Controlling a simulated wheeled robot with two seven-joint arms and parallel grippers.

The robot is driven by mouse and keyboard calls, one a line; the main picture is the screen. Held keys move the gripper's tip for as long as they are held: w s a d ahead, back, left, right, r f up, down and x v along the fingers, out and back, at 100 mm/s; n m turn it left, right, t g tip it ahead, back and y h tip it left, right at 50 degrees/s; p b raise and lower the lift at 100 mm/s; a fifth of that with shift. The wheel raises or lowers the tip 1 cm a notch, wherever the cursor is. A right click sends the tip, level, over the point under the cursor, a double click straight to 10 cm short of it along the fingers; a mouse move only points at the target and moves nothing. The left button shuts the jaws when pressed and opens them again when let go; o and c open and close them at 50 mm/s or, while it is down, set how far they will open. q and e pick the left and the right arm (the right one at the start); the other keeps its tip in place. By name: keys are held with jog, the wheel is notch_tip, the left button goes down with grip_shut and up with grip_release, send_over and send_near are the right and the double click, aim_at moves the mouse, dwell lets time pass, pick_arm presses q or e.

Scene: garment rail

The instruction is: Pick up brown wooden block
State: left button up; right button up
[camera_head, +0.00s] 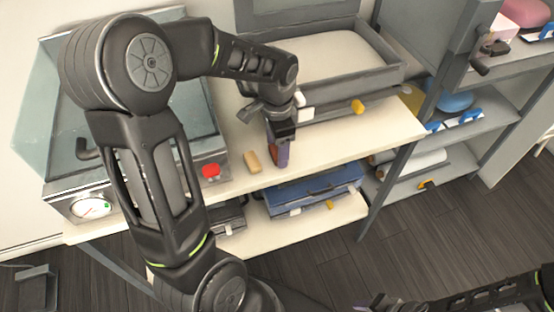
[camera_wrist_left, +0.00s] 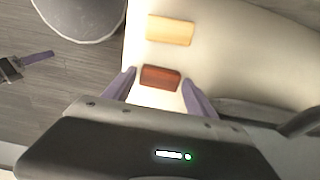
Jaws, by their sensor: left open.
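The brown wooden block (camera_head: 272,150) lies on the cream shelf top near its front edge, partly hidden by my left gripper (camera_head: 280,158) in the head view. In the left wrist view the reddish-brown block (camera_wrist_left: 160,78) sits between the two purple fingertips of my left gripper (camera_wrist_left: 160,84). The fingers are open, with a gap to the block on each side. My right gripper (camera_head: 382,302) shows only partly at the bottom of the head view, away from the shelf.
A light wooden block (camera_head: 253,162) lies just left of the brown one. A glass-walled box with a red button (camera_head: 210,171) stands left. A grey open case (camera_head: 350,85) stands behind. A blue case (camera_head: 315,190) is on the shelf below.

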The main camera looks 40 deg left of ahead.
pick_arm(q)
jog(key=shift+f, duration=0.4)
jog(key=shift+r, duration=0.1)
jog(key=shift+c, duration=0.5)
jog(key=c, duration=1)
jog(key=shift+r, duration=0.15)
jog(key=shift+r+p, duration=5.55)
jog(key=shift+r, duration=3.3)
